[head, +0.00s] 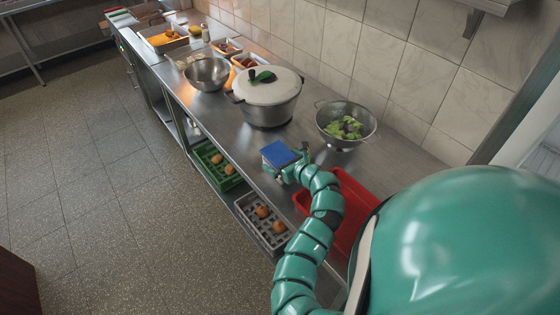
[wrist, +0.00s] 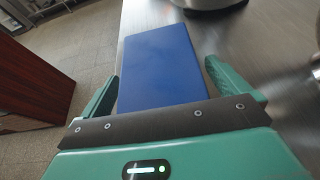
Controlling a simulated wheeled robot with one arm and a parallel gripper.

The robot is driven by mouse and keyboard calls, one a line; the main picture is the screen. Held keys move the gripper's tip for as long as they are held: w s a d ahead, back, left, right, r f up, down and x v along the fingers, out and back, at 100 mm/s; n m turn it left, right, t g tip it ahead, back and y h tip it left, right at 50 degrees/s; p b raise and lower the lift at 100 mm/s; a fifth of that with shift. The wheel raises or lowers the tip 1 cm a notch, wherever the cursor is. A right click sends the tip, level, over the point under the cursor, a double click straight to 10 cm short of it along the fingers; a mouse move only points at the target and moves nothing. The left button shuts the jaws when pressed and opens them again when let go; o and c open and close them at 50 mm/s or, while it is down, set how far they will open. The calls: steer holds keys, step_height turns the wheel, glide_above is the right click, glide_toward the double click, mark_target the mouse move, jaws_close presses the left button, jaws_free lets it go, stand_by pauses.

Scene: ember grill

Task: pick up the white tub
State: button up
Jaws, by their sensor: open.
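A box-like thing with a flat blue top (head: 277,153) stands on the steel counter near its front edge, just beyond my gripper (head: 283,171). A thin pale strip shows under its edge in the head view; its sides are mostly hidden, so I cannot tell surely that it is the white tub. In the wrist view the blue top (wrist: 160,65) lies between the two teal fingers of my gripper (wrist: 163,78). The fingers are apart, one on each side. I cannot tell whether they touch it.
A big lidded pot (head: 268,100) stands behind the blue top, and a colander of greens (head: 346,123) to its right. A red tray (head: 350,200) lies under my arm. A steel bowl (head: 207,74) stands further left. Crates (head: 262,222) sit on the shelf below.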

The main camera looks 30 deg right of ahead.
steer(key=shift+w, duration=0.1)
steer(key=c, duration=1.2)
steer(key=shift+c, duration=0.9)
steer(key=shift+r, duration=0.15)
